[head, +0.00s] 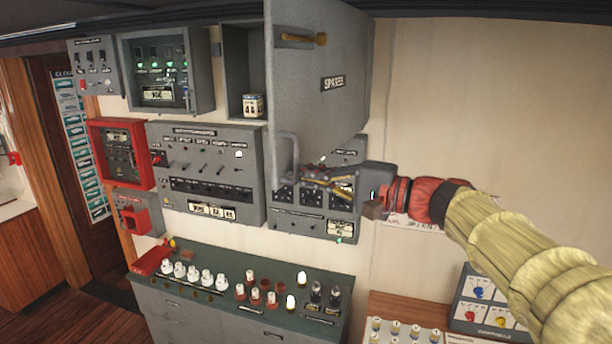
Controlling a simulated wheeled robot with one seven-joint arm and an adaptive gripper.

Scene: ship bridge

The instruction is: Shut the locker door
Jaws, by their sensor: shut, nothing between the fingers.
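The grey locker (243,72) is mounted on the wall, and its door (318,75) stands open, swung out on the right side towards me. A label and a small brass-coloured fitting show on the door, and a grey bar handle (288,160) is near its lower left corner. A small white tin (253,105) stands inside the locker. My gripper (308,176) is shut and empty, just below the door's lower edge and to the right of the handle. I cannot tell whether it touches the door.
Grey switch panels (207,172) and a red box (118,153) line the wall to the left and behind. At the lower right stands another box with coloured knobs (490,300). The wall right of the door is bare.

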